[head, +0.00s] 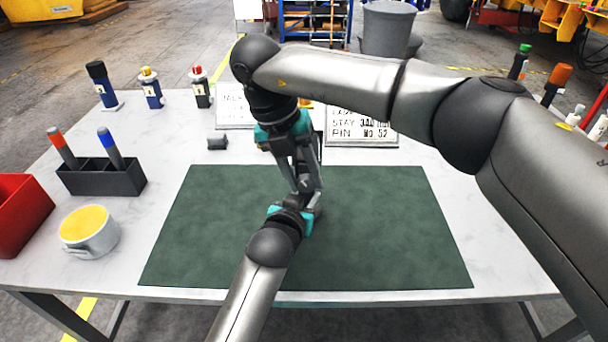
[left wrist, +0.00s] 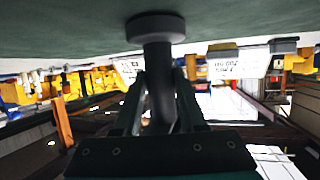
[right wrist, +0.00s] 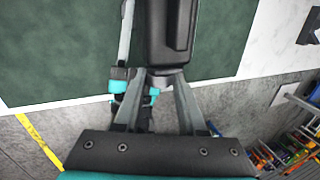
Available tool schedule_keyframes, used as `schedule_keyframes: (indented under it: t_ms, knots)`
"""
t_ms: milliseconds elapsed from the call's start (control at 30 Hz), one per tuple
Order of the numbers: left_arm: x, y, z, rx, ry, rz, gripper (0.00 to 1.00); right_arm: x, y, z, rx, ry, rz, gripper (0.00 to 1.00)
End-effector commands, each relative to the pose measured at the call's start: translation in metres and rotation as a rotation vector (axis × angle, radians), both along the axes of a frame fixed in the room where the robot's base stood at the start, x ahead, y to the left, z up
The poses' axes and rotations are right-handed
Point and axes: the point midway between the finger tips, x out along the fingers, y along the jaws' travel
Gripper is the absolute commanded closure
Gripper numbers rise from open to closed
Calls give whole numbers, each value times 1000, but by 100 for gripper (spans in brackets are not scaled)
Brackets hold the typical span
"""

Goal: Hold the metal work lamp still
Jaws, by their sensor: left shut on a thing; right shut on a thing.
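The metal work lamp is mostly hidden by my grippers in the head view. In the left wrist view its dark stem and round end piece (left wrist: 155,27) show, with the end piece at the green mat (left wrist: 60,25); I cannot tell whether they touch. My left gripper (left wrist: 160,88) is shut on the stem. In the right wrist view the lamp's dark, blocky upper part (right wrist: 172,35) sits between the fingers of my right gripper (right wrist: 162,78), which is shut on it from above. In the head view both grippers meet over the mat (head: 380,230), the right one above the left.
Several bottles (head: 152,90) stand behind. The mat's right half is clear.

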Motion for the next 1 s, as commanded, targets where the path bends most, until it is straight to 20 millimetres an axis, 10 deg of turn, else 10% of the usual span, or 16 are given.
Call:
schedule_keyframes:
  t_ms: [333, 367, 600, 1000]
  knots:
    - [1, 0, 4, -3, -9, 1, 100, 0, 0, 0, -4, 1, -1, 100]
    - [1, 0, 4, -3, -9, 1, 100, 0, 0, 0, -3, 1, -1, 57]
    - [1, 0, 4, -3, -8, 0, 100, 0, 0, 0, -2, 0, 0, 30]
    - [1, 0, 3, -2, -8, 0, 100, 1, 4, 12, 0, -3, 0, 30]
